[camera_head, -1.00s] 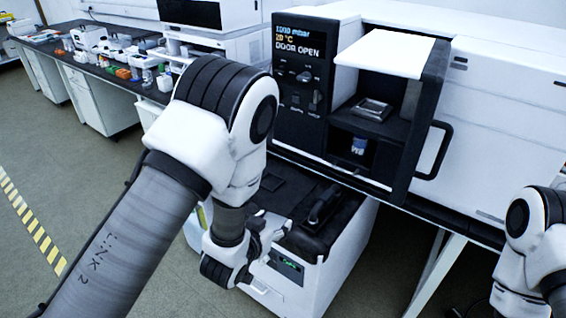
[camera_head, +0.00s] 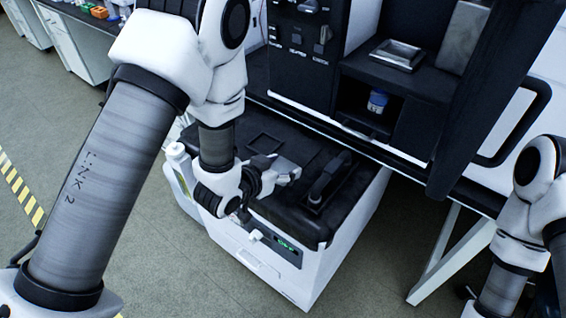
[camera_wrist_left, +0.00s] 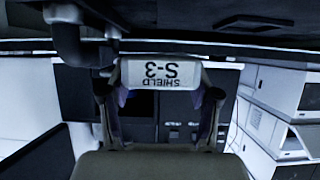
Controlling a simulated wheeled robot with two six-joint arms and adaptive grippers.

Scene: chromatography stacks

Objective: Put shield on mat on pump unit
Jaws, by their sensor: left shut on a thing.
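The shield (camera_wrist_left: 160,74) is a pale piece printed "SHIELD S-3", upside down in the left wrist view. My left gripper (camera_head: 271,172) is shut on it, with a finger on each side. In the head view the shield (camera_head: 286,168) is a small grey-white piece at the fingertips, above the pump unit (camera_head: 315,262), a white box with a black top. A dark square outline, seemingly the mat (camera_head: 265,142), lies on that top, behind and left of the gripper. I cannot tell the exact gap beneath the shield. My right gripper is out of view.
A black raised handle (camera_head: 327,178) stands on the pump top, just right of the shield. A pale bottle (camera_head: 180,165) stands at the pump's left.

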